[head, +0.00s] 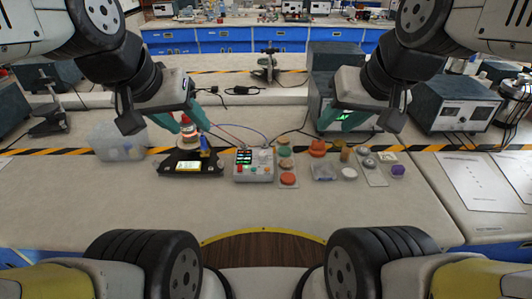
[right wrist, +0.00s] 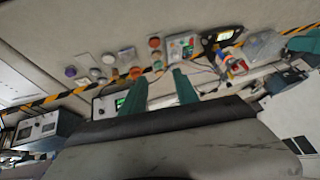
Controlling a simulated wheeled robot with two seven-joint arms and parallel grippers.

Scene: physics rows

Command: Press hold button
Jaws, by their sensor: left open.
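A small light-grey control box (head: 254,172) stands on the bench near the middle, with lit displays and several small coloured buttons. Its labels are too small to read, so I cannot tell which is the hold button. The box also shows in the right wrist view (right wrist: 181,47).
A black device with a lit screen (head: 188,166) lies left of the box. A strip of round buttons (head: 287,167) stands close on its right, with small parts and a purple piece (head: 398,171) further right. Cables run behind. The front bench is clear.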

